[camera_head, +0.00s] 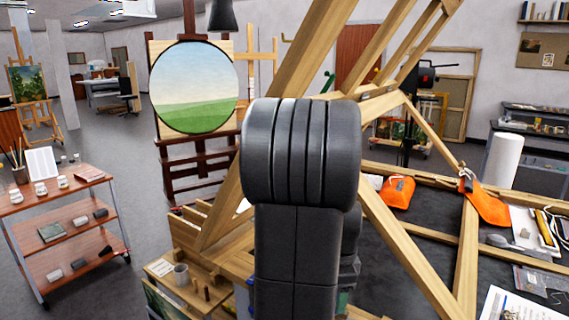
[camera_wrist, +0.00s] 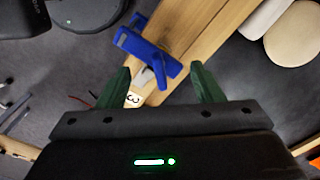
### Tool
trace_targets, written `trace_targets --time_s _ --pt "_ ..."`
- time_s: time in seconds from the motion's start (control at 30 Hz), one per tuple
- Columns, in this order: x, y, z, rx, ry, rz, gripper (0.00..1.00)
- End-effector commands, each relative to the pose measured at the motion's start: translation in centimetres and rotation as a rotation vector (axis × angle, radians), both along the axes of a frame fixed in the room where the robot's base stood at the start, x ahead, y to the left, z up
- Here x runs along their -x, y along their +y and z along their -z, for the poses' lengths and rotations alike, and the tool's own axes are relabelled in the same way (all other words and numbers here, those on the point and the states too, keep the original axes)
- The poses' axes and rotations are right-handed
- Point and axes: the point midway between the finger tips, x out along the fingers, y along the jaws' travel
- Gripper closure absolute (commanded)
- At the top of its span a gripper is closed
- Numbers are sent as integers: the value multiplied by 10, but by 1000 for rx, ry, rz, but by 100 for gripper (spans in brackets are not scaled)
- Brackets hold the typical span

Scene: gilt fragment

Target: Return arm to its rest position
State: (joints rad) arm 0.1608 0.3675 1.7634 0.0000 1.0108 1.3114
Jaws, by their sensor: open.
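My arm (camera_head: 300,160) stands up in the middle of the head view, dark grey, and hides what is behind it. My gripper does not show clearly in that view. In the wrist view my gripper (camera_wrist: 160,85) has two green fingers spread wide apart, with nothing held between them. Beyond the fingers is a wooden beam (camera_wrist: 195,35) with a blue clamp-like piece (camera_wrist: 148,50) on it. A small white tag with a dark mark (camera_wrist: 133,98) shows between the fingers.
Wooden beams (camera_head: 425,265) cross a dark worktop at the right, close to my arm. An orange pouch (camera_head: 397,192) and a white roll (camera_head: 503,160) are there. A shelved cart (camera_head: 75,240) stands at the left. A round landscape painting (camera_head: 195,88) stands on an easel behind. Grey floor is open between cart and easel.

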Motion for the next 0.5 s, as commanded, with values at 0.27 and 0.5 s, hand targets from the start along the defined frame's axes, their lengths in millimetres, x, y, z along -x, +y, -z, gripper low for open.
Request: trace_targets --time_s 0.27,0.5 --pt "0 0 0 0 0 -225 40" --pt "0 0 1 0 -1 -421 40"
